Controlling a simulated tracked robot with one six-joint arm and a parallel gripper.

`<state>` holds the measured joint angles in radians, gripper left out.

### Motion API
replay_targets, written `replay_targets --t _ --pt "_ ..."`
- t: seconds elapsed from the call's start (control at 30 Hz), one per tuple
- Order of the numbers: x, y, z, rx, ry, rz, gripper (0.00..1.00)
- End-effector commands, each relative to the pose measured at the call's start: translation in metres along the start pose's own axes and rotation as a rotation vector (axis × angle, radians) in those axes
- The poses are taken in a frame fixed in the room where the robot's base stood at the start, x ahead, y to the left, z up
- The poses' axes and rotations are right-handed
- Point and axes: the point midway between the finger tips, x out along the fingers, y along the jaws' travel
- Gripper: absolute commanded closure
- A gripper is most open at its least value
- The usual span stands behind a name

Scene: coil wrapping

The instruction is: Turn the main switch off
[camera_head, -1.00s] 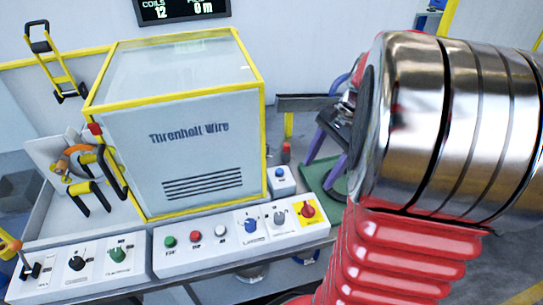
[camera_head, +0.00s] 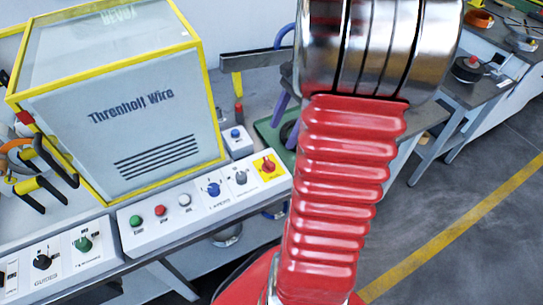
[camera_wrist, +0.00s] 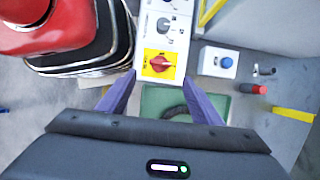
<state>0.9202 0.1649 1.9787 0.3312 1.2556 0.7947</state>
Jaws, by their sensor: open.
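The main switch (camera_head: 268,166) is a red rotary knob on a yellow plate at the right end of the white control panel (camera_head: 155,240). It also shows in the wrist view (camera_wrist: 160,64), just beyond my fingertips. My gripper (camera_wrist: 160,88) is open and empty; its two purple fingers are spread on either side below the yellow plate, apart from the knob. In the head view my arm hides most of the gripper.
A yellow-framed machine housing (camera_head: 120,100) stands behind the panel. A small box with a blue button (camera_wrist: 226,62) is right of the switch in the wrist view. A red-handled item (camera_wrist: 255,89) and a green mat (camera_wrist: 165,102) lie close by.

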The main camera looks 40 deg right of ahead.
Motion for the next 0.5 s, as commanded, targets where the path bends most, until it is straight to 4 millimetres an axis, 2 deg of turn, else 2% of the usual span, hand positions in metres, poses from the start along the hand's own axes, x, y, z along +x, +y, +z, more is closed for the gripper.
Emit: replay_targets --t 0.5 --pt "0.081 0.0 0.0 -0.002 -0.001 0.003 0.41"
